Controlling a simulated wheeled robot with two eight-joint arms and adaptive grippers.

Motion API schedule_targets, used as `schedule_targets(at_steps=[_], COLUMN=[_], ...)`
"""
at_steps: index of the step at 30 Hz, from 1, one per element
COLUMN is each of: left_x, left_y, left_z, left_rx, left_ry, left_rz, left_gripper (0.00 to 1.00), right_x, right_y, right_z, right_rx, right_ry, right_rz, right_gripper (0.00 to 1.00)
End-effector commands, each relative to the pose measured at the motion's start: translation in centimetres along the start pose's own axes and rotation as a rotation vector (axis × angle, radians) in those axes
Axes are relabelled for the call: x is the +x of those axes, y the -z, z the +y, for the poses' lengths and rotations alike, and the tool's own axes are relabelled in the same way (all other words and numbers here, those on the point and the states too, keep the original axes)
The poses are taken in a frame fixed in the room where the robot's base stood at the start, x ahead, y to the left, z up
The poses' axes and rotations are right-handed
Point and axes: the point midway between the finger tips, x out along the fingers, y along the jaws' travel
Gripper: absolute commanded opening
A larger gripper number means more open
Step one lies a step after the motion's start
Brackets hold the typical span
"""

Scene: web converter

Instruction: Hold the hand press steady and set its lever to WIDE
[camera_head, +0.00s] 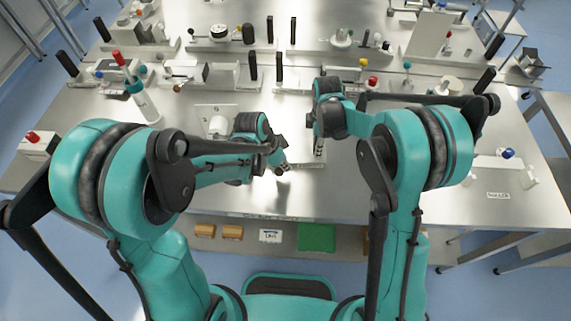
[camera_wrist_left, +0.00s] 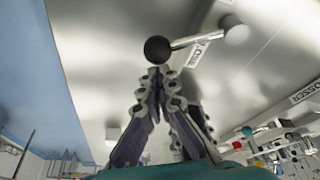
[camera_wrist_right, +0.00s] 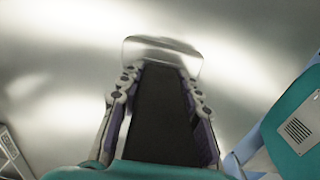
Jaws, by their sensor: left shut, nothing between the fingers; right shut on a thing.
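My left gripper (camera_head: 281,163) is shut and empty. In the left wrist view its joined fingertips (camera_wrist_left: 160,76) are right by a black ball knob (camera_wrist_left: 158,49); I cannot tell if they touch. The knob ends a metal lever (camera_wrist_left: 200,39) that runs right to a pale round hub (camera_wrist_left: 235,31), with a small label beside it. My right gripper (camera_wrist_right: 158,80) is shut on a broad black block (camera_wrist_right: 158,115), apparently part of the hand press, with a pale rounded end beyond the fingertips. In the head view my right arm largely hides the press.
A white fixture (camera_head: 214,113) stands left of my left gripper. Several devices and black posts line the back of the metal table (camera_head: 270,200).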

Motion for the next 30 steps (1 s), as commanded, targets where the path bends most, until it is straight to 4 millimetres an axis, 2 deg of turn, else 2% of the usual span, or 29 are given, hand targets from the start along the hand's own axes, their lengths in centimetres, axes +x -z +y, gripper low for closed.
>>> schedule_targets(at_steps=[20, 30], left_x=[-0.2, -0.8], left_y=[-1.1, -2.6], left_z=[0.2, 0.3], left_rx=[0.110, 0.250], left_ry=[-0.042, -0.093], left_rz=[-0.003, -0.002], left_gripper=[0.00, 0.00], right_x=[0.3, 0.3], right_y=[0.0, 0.0], right_z=[-0.2, -0.2], right_rx=[-0.001, -0.001], right_ry=[0.005, 0.004], right_rz=[0.001, 0.000], right_gripper=[0.00, 0.00])
